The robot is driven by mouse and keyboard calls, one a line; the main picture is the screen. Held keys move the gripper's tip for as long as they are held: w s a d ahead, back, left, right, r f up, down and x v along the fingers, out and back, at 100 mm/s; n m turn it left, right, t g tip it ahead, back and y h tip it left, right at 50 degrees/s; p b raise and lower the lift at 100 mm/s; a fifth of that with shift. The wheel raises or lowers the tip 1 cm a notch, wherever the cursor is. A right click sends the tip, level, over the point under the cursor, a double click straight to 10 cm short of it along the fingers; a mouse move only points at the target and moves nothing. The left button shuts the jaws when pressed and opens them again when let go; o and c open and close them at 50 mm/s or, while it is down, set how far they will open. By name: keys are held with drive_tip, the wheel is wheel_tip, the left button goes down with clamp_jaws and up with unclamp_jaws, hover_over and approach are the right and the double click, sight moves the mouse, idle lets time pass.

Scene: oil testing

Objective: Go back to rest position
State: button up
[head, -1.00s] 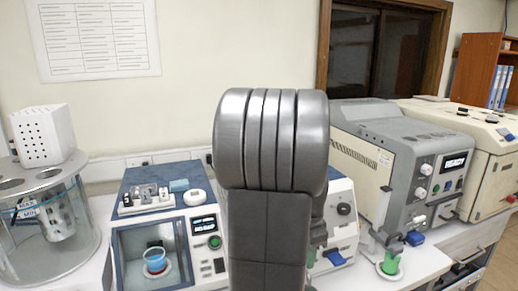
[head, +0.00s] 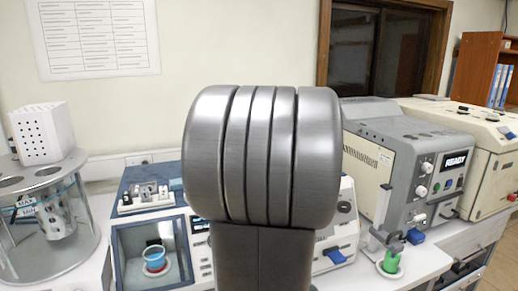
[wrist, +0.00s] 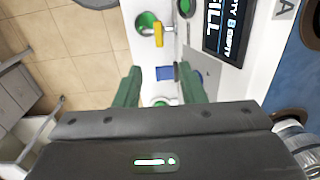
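My gripper (wrist: 159,82) shows in the wrist view, with its two green fingers apart and nothing held between them. It points over a white machine front with a blue part (wrist: 165,73), a yellow lever (wrist: 158,34) and green round parts, which seem to lie beyond the fingers. In the head view my own grey arm fills the middle, and the gripper is hidden behind it or out of frame.
A blue-and-white device (head: 125,235) with a cup of blue liquid (head: 154,258) stands left. A glass cylinder stand (head: 45,250) is farther left. A grey machine reading READY (head: 410,160) and a green-filled container (head: 390,262) stand right. Tiled floor (wrist: 85,45) shows in the wrist view.

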wheel_tip(320, 180, down, 14)
drive_tip(key=shift+s+f+p, duration=0.1)
drive_tip(key=shift+f+p, duration=0.15)
drive_tip(key=shift+p, duration=0.1)
drive_tip(key=shift+r+n, duration=0.15)
drive_tip(key=shift+n, duration=0.35)
drive_tip(key=n, duration=0.4)
drive_tip(key=n+b, duration=0.1)
drive_tip(key=n, duration=0.3)
drive_tip(key=shift+r+n, duration=0.1)
drive_tip(key=shift+n, duration=0.3)
drive_tip(key=shift+a, duration=0.15)
